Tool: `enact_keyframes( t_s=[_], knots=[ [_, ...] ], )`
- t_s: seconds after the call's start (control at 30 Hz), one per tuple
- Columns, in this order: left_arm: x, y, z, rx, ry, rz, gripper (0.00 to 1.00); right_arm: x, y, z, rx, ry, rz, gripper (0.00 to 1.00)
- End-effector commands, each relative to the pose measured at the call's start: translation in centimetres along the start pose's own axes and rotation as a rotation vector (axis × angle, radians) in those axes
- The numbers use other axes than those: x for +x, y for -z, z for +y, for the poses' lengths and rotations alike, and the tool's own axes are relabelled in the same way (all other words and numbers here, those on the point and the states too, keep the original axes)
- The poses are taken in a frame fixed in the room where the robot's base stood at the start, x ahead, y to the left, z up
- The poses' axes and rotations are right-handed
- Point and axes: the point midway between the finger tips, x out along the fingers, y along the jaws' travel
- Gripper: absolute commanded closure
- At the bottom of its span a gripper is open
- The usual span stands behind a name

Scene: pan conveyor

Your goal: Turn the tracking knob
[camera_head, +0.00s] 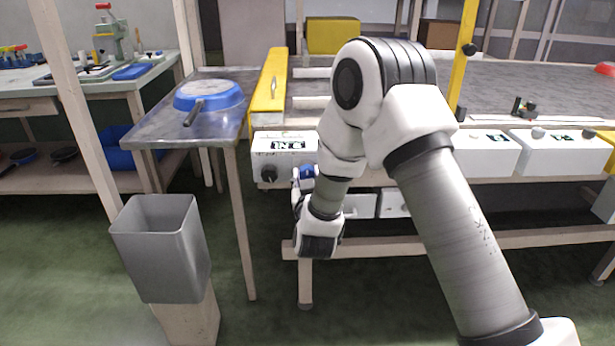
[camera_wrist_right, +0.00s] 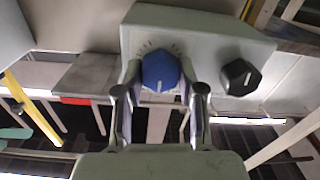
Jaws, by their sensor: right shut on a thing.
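The blue knob (camera_wrist_right: 161,71) with a white pointer line sits on the face of a white control box (camera_wrist_right: 205,42). My right gripper (camera_wrist_right: 160,88) is shut on the blue knob, one finger on each side of it. In the head view the blue knob (camera_head: 306,171) shows just left of my right wrist, on the front of the control box (camera_head: 284,146), and my right gripper (camera_head: 300,178) reaches up to it. A black knob (camera_wrist_right: 240,77) is beside the blue one on the same box. My left gripper is not in view.
A metal side table (camera_head: 165,135) with a blue pan (camera_head: 208,95) stands left of the box. A grey bin (camera_head: 160,245) stands in front of it. More white boxes (camera_head: 487,152) line the conveyor's front to the right. A yellow guard (camera_head: 269,90) rises behind the box.

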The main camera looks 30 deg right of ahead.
Motion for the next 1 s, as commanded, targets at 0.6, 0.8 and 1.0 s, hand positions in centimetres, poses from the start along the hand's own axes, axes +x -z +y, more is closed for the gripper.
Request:
enact_keyframes(
  t_s=[0.6, 0.8, 1.0],
  knots=[
    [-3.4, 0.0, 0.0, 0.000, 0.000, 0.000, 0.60, 0.0, 0.5, 0.1, -0.224, 0.001, -0.007, 0.96],
    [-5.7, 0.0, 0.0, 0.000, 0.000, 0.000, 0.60, 0.0, 0.6, 0.0, -0.405, 0.002, -0.011, 0.96],
    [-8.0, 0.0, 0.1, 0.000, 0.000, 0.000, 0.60, 0.0, 0.6, 0.0, -0.595, 0.003, -0.015, 0.96]
  ],
)
